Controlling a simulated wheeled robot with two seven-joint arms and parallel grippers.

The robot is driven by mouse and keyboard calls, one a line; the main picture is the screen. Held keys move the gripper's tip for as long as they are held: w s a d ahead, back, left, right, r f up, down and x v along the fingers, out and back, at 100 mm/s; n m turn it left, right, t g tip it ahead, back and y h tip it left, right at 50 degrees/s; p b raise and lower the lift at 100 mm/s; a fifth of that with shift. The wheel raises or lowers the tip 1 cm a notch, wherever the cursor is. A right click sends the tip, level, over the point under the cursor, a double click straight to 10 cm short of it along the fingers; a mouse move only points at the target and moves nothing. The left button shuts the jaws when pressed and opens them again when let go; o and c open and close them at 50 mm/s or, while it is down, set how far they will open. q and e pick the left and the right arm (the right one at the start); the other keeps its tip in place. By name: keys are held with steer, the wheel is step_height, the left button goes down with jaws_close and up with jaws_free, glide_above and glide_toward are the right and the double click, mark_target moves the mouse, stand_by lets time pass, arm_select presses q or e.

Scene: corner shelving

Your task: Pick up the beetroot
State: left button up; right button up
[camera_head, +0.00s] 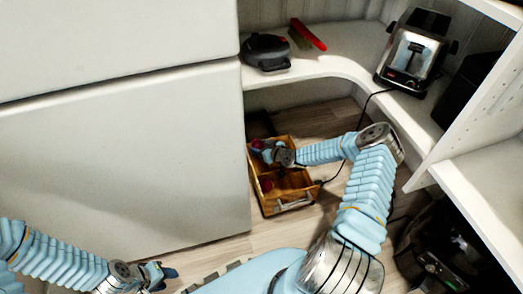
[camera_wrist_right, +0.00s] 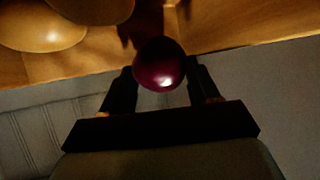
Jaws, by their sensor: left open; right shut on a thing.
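The beetroot is a dark purple-red, shiny ball (camera_wrist_right: 158,63) held between the two black fingers of my right gripper (camera_wrist_right: 160,80) in the right wrist view. In the head view my right gripper (camera_head: 266,152) is at the far end of a wooden crate (camera_head: 262,200) on the floor, with the beetroot (camera_head: 257,144) at its tip. Whether the beetroot touches the crate is hard to tell. My left gripper (camera_head: 160,275) is open and empty at the lower left, far from the crate.
Another dark red round thing (camera_head: 266,185) lies in the crate. Yellowish round things (camera_wrist_right: 45,28) show in the wrist view. The white corner shelf (camera_head: 345,68) above bears a toaster (camera_head: 410,52), a black appliance (camera_head: 266,52) and a red-handled brush (camera_head: 308,34). A white cabinet (camera_head: 120,150) stands left.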

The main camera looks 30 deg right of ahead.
steer(key=r+p, duration=0.1)
steer(key=r, duration=0.1)
steer(key=r+p, duration=0.1)
steer(key=r, duration=0.2)
steer(key=r+p, duration=0.1)
steer(key=r, duration=0.1)
steer(key=shift+s+r+p, duration=0.15)
steer(key=shift+s+p, duration=0.2)
steer(key=shift+s, duration=0.05)
steer(key=s+a+p, duration=0.2)
steer(key=s+p, duration=0.1)
steer(key=s, duration=1.4)
steer(key=shift+a+f, duration=0.2)
steer(key=shift+a, duration=0.15)
